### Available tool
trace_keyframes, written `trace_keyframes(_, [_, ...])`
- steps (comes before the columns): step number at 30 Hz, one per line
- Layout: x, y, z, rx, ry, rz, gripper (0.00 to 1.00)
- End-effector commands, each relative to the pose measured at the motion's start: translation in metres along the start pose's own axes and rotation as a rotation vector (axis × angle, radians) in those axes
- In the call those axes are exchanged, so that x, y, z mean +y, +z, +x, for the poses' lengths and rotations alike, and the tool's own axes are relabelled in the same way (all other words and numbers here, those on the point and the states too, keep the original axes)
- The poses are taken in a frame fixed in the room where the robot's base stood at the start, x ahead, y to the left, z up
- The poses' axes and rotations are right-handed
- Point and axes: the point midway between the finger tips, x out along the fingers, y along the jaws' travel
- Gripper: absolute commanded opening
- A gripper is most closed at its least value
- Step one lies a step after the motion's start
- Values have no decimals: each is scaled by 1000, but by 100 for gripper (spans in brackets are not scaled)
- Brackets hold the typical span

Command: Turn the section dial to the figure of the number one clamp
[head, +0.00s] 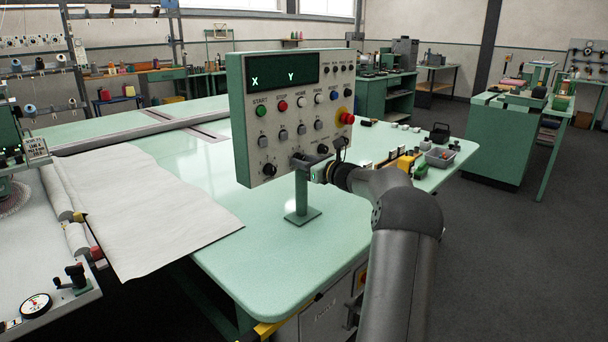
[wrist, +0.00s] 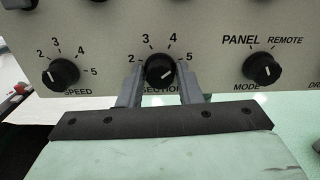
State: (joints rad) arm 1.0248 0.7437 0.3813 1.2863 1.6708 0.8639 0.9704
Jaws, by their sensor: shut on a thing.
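The section dial (wrist: 160,68) is a round black knob on the pale control panel, with the figures 2, 3, 4 and 5 visible around it. It has a short white mark, but I cannot tell for sure which figure it points to. My gripper (wrist: 161,88) is shut on the dial, one finger at each side; the lower part of the "SECTION" label is partly covered. In the head view my gripper (head: 300,160) meets the panel's lower edge and largely hides the dial. A small plate marked 1 (head: 12,325) and a round gauge (head: 36,305) with a red needle sit at lower left.
The speed dial (wrist: 61,73) and mode dial (wrist: 262,68) flank the fingers closely. The panel (head: 295,110) carries buttons, a red emergency knob (head: 346,117) and a display showing X and Y.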

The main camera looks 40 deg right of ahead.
Motion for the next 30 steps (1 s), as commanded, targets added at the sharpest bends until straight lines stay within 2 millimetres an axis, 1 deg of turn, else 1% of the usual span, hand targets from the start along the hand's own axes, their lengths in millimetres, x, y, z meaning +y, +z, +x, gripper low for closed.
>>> trace_keyframes(1, [1, -7, 0, -1, 0, -47, 9])
trace_keyframes(30, [0, -6, 0, -1, -1, -967, 9])
